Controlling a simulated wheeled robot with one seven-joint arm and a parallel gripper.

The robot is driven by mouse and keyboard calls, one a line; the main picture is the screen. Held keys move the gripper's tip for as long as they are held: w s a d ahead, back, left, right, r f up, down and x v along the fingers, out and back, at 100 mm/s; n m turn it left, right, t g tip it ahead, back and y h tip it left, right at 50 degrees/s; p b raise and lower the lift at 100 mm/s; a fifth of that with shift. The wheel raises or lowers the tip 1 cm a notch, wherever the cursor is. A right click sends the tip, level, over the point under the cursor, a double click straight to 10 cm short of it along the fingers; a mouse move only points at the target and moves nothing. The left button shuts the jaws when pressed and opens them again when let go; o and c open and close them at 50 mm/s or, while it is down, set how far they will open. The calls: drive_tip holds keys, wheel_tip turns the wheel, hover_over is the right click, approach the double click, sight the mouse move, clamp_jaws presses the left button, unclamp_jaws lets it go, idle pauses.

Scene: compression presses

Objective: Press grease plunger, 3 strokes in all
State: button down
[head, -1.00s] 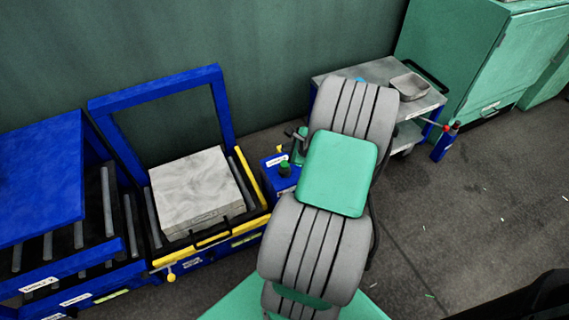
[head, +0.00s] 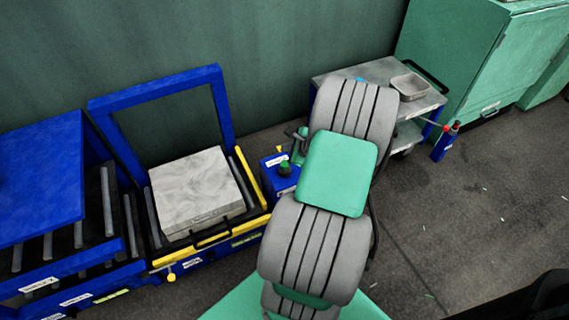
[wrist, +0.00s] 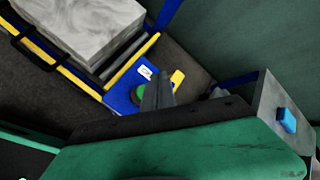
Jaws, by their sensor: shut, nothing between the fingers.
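A green round-topped plunger (head: 284,168) stands upright on a small blue box (head: 282,185) with a white label, to the right of the press frame. In the wrist view the green plunger top (wrist: 138,93) shows just left of the fingers, partly hidden by them. My gripper (wrist: 158,88) is shut with nothing between its grey fingers and points toward the blue box. I cannot tell whether the fingers touch the plunger. In the head view my arm's green and grey links hide most of the area right of the box.
The blue press frame (head: 218,95) with a grey slab (head: 195,185) and yellow rails stands left of the box. A grey-topped cart (head: 375,72) carries a metal tray (head: 409,86) behind my arm.

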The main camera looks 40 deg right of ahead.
drive_tip(key=w+a+r+n+g+y, duration=0.15)
drive_tip(key=a+r+n, duration=0.25)
drive_tip(key=a+n, duration=0.4)
drive_tip(key=a+r+n+g, duration=0.2)
drive_tip(key=a+r+n, duration=0.35)
drive_tip(key=a, duration=0.45)
drive_tip(key=s+a+r+n+g, duration=0.1)
drive_tip(key=s+a+r+n, duration=0.2)
drive_tip(key=s+a+n, duration=0.3)
drive_tip(key=s+a+r+n+g, duration=0.2)
drive_tip(key=s+a+r+n, duration=0.1)
drive_tip(key=s+a+n, duration=0.3)
drive_tip(key=shift+s+a+n+h, duration=0.2)
drive_tip(key=shift+a+n+h, duration=0.3)
drive_tip(key=shift+n, duration=0.75)
drive_tip(key=shift+a+g, duration=0.15)
drive_tip(key=shift+g, duration=0.1)
